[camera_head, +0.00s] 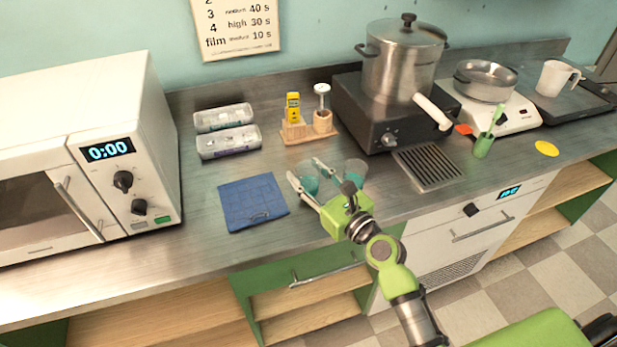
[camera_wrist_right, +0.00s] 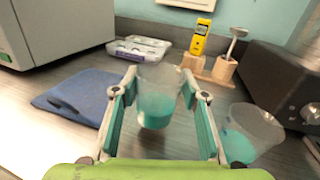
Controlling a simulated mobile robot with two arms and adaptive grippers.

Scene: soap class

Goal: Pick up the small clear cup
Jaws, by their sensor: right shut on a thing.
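A small clear cup with teal liquid (camera_head: 309,184) stands upright between the fingers of my right gripper (camera_head: 306,179). In the right wrist view the same cup (camera_wrist_right: 157,97) sits between the two teal finger pads of the gripper (camera_wrist_right: 157,112), which is shut on it. I cannot tell whether its base touches the counter. A second clear cup with teal liquid (camera_wrist_right: 248,132) stands just to the right of the gripper; it also shows in the head view (camera_head: 356,171). My left gripper is not in view.
A blue folded cloth (camera_head: 252,201) lies left of the cups. Behind are two clear trays (camera_head: 228,142) and a wooden stand (camera_head: 309,134) with a yellow device. A hot plate with a large pot (camera_head: 402,65) stands right. A microwave (camera_head: 80,160) is at the left.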

